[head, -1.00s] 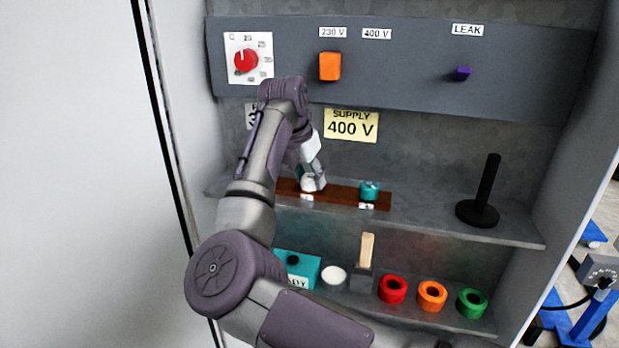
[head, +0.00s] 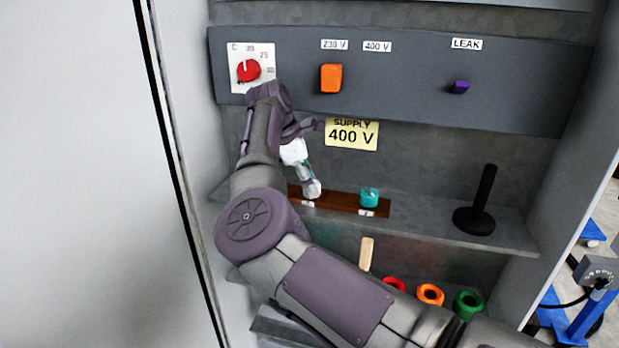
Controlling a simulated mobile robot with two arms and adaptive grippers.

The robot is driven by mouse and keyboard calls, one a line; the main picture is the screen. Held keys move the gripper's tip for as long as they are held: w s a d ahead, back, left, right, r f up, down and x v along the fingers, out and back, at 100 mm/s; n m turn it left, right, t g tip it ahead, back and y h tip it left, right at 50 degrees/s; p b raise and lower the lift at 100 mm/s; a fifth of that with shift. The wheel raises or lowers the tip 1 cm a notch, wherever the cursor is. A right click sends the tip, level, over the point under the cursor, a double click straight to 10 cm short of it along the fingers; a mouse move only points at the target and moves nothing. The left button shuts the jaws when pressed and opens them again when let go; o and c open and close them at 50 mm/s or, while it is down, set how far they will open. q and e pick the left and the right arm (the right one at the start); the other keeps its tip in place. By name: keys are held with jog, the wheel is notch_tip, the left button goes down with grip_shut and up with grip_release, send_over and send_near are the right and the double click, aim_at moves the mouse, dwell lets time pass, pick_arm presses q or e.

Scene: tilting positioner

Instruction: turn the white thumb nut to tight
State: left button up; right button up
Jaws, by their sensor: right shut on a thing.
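The white thumb nut (head: 313,190) sits at the left part of a brown strip (head: 340,201) on the upper shelf. My right gripper (head: 309,185) comes down on it from above and is shut on it. The fingers partly hide the nut, so its turned angle cannot be read. A teal thumb nut (head: 369,197) stands apart to the right on the same strip. Small white labels lie in front of both nuts, too small to read. My left gripper is not in view.
Above is a grey panel with a red dial (head: 249,71), an orange switch (head: 331,78) and a purple switch (head: 459,87). A black post (head: 482,205) stands on the shelf at right. Red, orange (head: 430,294) and green (head: 469,304) rings lie below, partly behind my arm.

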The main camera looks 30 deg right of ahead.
jog(key=shift+m+g+p, duration=0.3)
jog(key=shift+m, duration=0.5)
jog(key=o, duration=1.1)
jog(key=shift+o, duration=0.2)
